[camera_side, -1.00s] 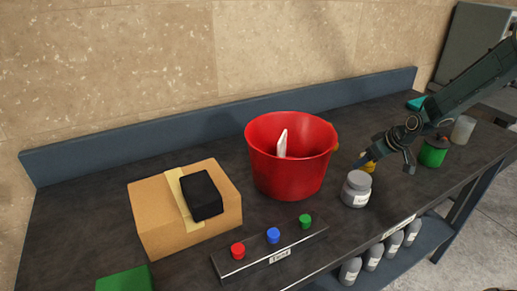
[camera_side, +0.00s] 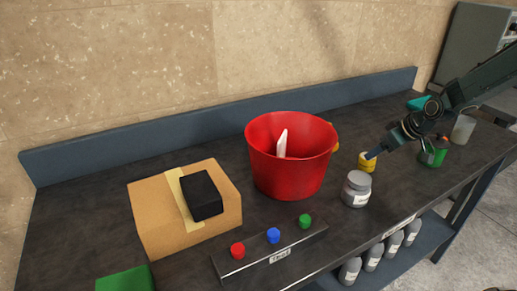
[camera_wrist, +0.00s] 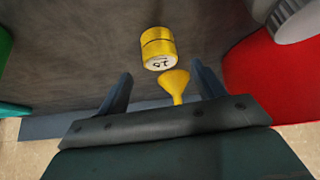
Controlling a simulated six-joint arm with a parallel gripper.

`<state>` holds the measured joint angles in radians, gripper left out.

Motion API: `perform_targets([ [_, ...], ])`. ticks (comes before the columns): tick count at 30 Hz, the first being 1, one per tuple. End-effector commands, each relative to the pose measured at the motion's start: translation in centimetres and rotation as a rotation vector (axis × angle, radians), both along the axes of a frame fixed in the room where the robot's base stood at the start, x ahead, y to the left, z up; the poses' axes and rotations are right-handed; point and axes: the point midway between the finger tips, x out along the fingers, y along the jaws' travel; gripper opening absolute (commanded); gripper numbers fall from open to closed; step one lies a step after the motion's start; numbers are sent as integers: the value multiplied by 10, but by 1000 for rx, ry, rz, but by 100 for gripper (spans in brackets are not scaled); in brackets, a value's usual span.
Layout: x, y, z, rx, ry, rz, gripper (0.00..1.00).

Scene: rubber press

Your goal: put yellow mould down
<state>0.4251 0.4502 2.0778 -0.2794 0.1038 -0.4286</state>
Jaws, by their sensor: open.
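The yellow mould (camera_side: 366,162) stands upright on the dark bench, just behind the grey labelled jar and to the right of the red bucket. In the wrist view it is a yellow ribbed cylinder (camera_wrist: 157,46) with dark markings on its pale end. My gripper (camera_side: 378,150) is just to the right of and above the mould. In the wrist view the jaws (camera_wrist: 166,85) are apart with nothing held between them, and the mould lies beyond the fingertips.
A yellow funnel (camera_wrist: 174,82) shows between the fingers in the wrist view. The red bucket (camera_side: 288,175) and grey jar (camera_side: 357,190) are close by. A button panel (camera_side: 270,250) and cardboard box (camera_side: 180,230) are left.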

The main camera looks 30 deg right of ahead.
Motion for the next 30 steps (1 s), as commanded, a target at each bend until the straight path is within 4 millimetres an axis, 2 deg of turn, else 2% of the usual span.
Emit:
perform_targets([
  [6, -15, -2, 25, -2, -2, -2, 68],
  [15, -30, -4, 47, -1, -1, -1, 68],
  [30, -34, -4, 52, 0, 1, 0, 68],
])
